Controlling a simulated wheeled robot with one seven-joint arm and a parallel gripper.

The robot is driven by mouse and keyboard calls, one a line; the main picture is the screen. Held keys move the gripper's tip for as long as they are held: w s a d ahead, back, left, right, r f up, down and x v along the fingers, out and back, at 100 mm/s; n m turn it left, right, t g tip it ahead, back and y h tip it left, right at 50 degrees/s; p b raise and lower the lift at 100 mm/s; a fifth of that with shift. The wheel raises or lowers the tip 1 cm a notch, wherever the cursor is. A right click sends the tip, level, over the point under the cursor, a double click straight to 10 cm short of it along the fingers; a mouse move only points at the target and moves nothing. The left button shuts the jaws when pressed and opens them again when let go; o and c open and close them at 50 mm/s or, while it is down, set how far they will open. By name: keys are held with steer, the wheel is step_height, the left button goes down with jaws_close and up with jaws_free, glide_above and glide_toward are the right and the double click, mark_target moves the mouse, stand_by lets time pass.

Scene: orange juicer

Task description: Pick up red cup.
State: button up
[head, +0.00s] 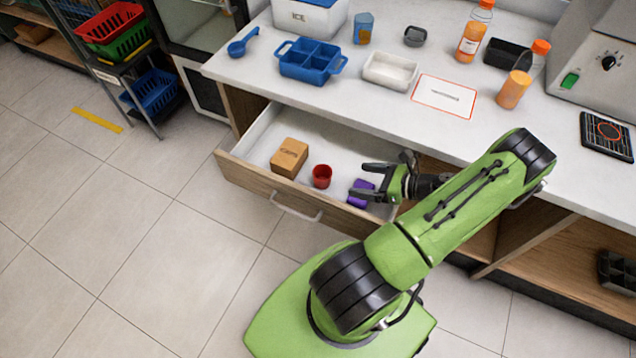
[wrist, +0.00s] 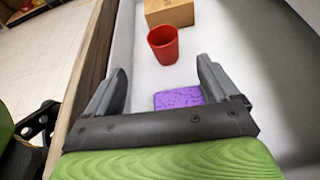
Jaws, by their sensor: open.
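The red cup (head: 321,176) stands upright in the open drawer (head: 258,150), between a cardboard box and a purple item. In the wrist view the red cup (wrist: 163,44) is ahead of my gripper, a little beyond the fingertips and roughly between their lines. My gripper (head: 365,180) is open and empty, reaching into the drawer from the right. In the wrist view its two fingers (wrist: 162,75) are spread wide, and the purple item lies between them. The cup is apart from the fingers.
A cardboard box (head: 289,157) sits left of the cup, and a purple item (head: 361,193) lies right of it. The drawer front (head: 250,190) and counter edge (head: 330,110) bound the space. A blue tray (head: 309,62) and a white tray (head: 390,71) stand on the counter above.

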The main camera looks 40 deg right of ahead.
steer(key=b, duration=0.2)
glide_toward(315, 173)
steer(key=x, duration=0.3)
steer(key=shift+w+a, duration=0.3)
steer(key=shift+a, duration=0.15)
steer(key=x, duration=0.1)
steer(key=b+x, duration=0.1)
steer(key=x, duration=0.3)
steer(key=shift+d+f, duration=0.25)
steer(key=shift+f, duration=0.05)
steer(key=shift+w+a, duration=0.1)
steer(key=shift+w, duration=0.3)
steer(key=c, duration=1)
step_height(315, 173, up, 10)
steer(key=p, duration=0.3)
steer(key=w+a+r+n+g+y+p, duration=0.2)
steer(key=a+r, duration=0.5)
steer(key=a, duration=0.4)
steer(key=w+a+r+n+g+y+p, duration=0.2)
steer(key=w+a+r+n+y+p, duration=0.2)
steer(key=a+r, duration=0.3)
steer(key=a+p, duration=0.1)
steer(key=a, duration=0.4)
steer(key=shift+r+n+g, duration=0.3)
steer(key=shift+g, duration=0.1)
